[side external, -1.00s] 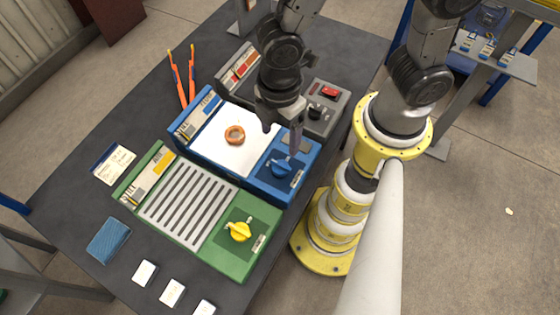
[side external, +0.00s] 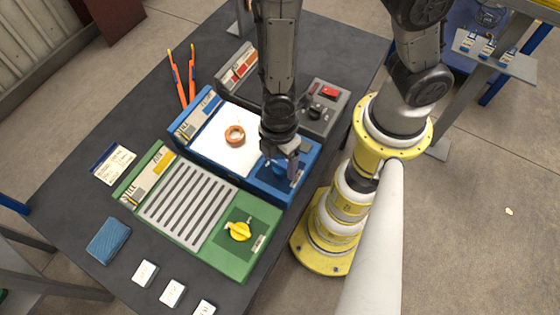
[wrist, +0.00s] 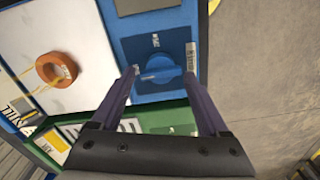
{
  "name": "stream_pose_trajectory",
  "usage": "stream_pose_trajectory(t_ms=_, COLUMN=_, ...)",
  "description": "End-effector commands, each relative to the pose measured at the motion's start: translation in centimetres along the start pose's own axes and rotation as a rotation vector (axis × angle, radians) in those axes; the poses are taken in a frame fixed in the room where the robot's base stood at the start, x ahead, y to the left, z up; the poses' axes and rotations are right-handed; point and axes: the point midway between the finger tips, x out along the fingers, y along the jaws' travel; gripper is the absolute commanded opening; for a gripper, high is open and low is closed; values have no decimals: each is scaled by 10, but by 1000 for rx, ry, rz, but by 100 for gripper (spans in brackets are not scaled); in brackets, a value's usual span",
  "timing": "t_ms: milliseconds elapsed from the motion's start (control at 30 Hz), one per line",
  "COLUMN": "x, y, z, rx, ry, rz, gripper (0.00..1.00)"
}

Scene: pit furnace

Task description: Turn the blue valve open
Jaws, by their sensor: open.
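The blue valve (wrist: 160,70) is a round knob with a raised grip on the blue unit's dark blue panel. In the wrist view it lies between and slightly beyond my open fingertips. In the side view my gripper (side external: 279,168) is directly over the valve and hides most of it. My gripper also shows in the wrist view (wrist: 162,75), its two fingers apart with nothing held. Whether the fingers touch the valve I cannot tell. The blue unit (side external: 305,165) has a white top plate (side external: 212,140).
A copper ring (side external: 235,135) lies on the white plate. A green unit (side external: 200,240) with a slotted plate and a yellow valve (side external: 238,231) stands beside the blue unit. A grey box (side external: 325,105) with a red switch is behind.

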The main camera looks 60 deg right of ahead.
Motion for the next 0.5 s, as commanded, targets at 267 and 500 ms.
stream_pose_trajectory(t_ms=267, x=11, y=0, z=1, rx=0, ry=-1, rz=1, gripper=78)
stream_pose_trajectory(t_ms=500, x=15, y=-1, z=1, rx=-1, ry=-2, rz=2, gripper=78)
